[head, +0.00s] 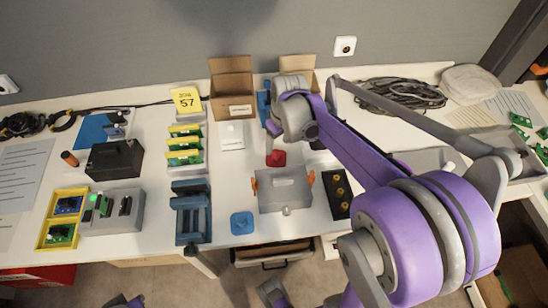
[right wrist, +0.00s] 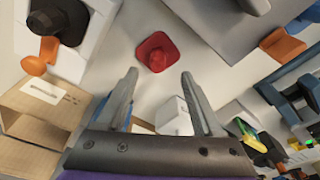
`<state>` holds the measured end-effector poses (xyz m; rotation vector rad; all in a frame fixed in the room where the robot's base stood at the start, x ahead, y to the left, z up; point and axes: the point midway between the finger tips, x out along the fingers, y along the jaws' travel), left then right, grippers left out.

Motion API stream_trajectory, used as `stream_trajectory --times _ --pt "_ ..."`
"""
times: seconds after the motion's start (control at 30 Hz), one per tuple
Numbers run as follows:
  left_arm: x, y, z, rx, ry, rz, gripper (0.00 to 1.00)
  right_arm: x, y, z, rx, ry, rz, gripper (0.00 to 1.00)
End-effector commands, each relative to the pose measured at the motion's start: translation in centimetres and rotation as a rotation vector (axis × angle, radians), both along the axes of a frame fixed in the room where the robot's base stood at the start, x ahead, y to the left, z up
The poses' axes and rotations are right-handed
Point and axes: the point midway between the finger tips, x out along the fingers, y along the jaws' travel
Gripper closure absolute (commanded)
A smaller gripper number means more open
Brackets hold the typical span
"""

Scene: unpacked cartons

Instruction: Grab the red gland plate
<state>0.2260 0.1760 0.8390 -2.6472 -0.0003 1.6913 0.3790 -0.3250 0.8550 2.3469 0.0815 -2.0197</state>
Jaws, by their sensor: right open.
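The red gland plate (head: 276,158) lies on the white table behind the grey enclosure box (head: 284,190) in the head view. It is a small red square with rounded corners and a raised middle. In the right wrist view the plate (right wrist: 156,52) lies just beyond the fingertips, roughly centred between them. My right gripper (right wrist: 160,73) is open and empty, with a finger on either side below the plate. In the head view its fingers are mostly hidden by my right wrist above the table.
The grey box with orange clips stands close in front of the plate. Open cardboard boxes (head: 232,86) stand at the back. A blue square plate (head: 242,223) lies left of the box, and a black block with brass rings (head: 340,194) lies right of it.

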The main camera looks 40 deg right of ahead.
Motion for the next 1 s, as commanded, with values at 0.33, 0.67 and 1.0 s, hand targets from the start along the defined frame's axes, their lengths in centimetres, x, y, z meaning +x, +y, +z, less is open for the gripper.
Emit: stream_trajectory --times 0.33,0.67,1.0 --pt "-0.1 0.0 -0.7 0.0 0.002 0.0 1.0 0.7 -0.4 -4.0 0.0 0.0 0.0 0.32" --pt "-0.1 0.0 -0.9 0.0 0.003 0.0 1.0 0.9 -0.4 -5.7 0.0 -0.001 0.001 0.32" --pt "-0.1 0.0 -0.9 0.0 0.003 0.0 1.0 0.9 -0.4 -5.7 0.0 0.0 0.0 0.77"
